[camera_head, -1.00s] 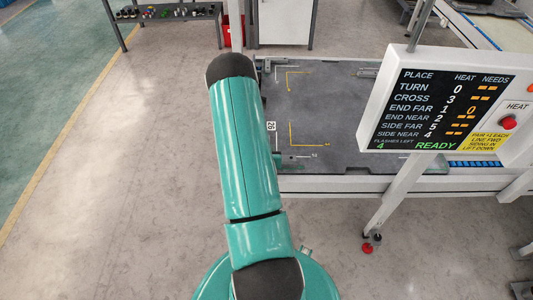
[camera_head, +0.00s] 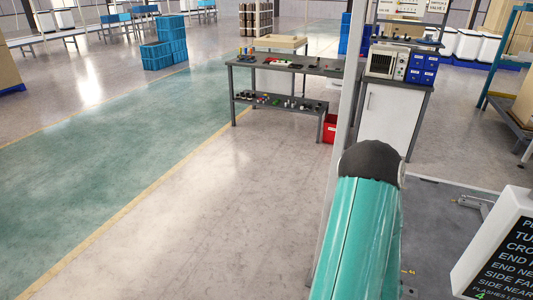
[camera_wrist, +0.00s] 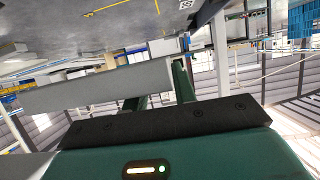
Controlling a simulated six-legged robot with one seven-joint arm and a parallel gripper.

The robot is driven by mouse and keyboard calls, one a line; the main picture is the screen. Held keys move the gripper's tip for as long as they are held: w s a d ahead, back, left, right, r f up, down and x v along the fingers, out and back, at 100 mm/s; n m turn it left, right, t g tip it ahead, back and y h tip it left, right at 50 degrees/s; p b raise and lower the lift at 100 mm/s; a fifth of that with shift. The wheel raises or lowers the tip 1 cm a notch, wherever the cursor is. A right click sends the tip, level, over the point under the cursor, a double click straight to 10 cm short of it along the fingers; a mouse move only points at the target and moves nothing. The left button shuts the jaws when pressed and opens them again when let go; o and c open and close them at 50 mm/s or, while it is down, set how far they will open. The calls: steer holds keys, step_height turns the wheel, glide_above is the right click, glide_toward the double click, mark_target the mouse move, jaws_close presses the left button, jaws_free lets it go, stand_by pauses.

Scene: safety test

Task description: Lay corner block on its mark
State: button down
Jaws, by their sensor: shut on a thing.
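My gripper (camera_wrist: 158,82) shows in the wrist view, its dark green fingers shut on a long grey block (camera_wrist: 85,88). In the head view my arm hides part of the table (camera_head: 440,215), and the gripper and block are out of sight.
A sign board (camera_head: 500,262) stands at the lower right, cut by the frame edge. A white post (camera_head: 342,110) rises beside my arm. A workbench (camera_head: 290,66) with small parts, a red bin (camera_head: 330,128) and a white cabinet (camera_head: 388,112) stand behind.

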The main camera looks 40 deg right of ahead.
steer(key=w+a+n+t+y, duration=0.2)
steer(key=w+a, duration=0.3)
steer(key=w, duration=0.5)
steer(key=w+a+f+n+t+y, duration=0.1)
steer(key=w+a+n+t+y, duration=0.15)
steer(key=w+a, duration=0.55)
steer(key=w+a+n+t+y, duration=0.1)
steer(key=w+a+n, duration=0.2)
steer(key=w, duration=0.9)
steer(key=w+a+f+n+t+y, duration=0.1)
steer(key=w+a, duration=0.5)
steer(key=a, duration=0.8)
steer(key=w+a+n+t+y, duration=0.1)
steer(key=w+a+n+y, duration=0.3)
steer(key=a, duration=1.1)
steer(key=shift+w+a+f+y, duration=0.35)
steer(key=shift+w+y, duration=0.4)
steer(key=shift+w, duration=0.25)
steer(key=shift+w+d, duration=0.1)
steer(key=shift+d, duration=0.15)
